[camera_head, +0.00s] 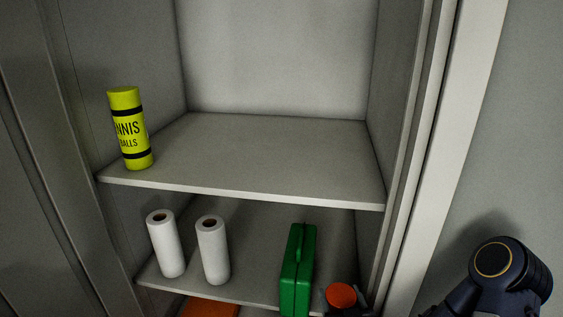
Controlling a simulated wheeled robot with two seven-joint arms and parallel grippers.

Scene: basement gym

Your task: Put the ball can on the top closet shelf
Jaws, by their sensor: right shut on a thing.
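A yellow-green can (129,128) with black bands and the words "TENNIS BALLS" stands upright at the left front corner of the upper closet shelf (270,160). No gripper touches it. My right arm comes in at the lower right. The dark tip of my right gripper (346,311) shows at the bottom edge, in front of the lower shelf. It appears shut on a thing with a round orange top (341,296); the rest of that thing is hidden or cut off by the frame. My left gripper is not in view.
Two white paper rolls (165,245) and a green case (298,270) stand on the lower shelf (250,291). An orange thing (209,308) lies below it. The upper shelf is clear in the middle and right. The closet's right frame (455,150) stands beside my right arm.

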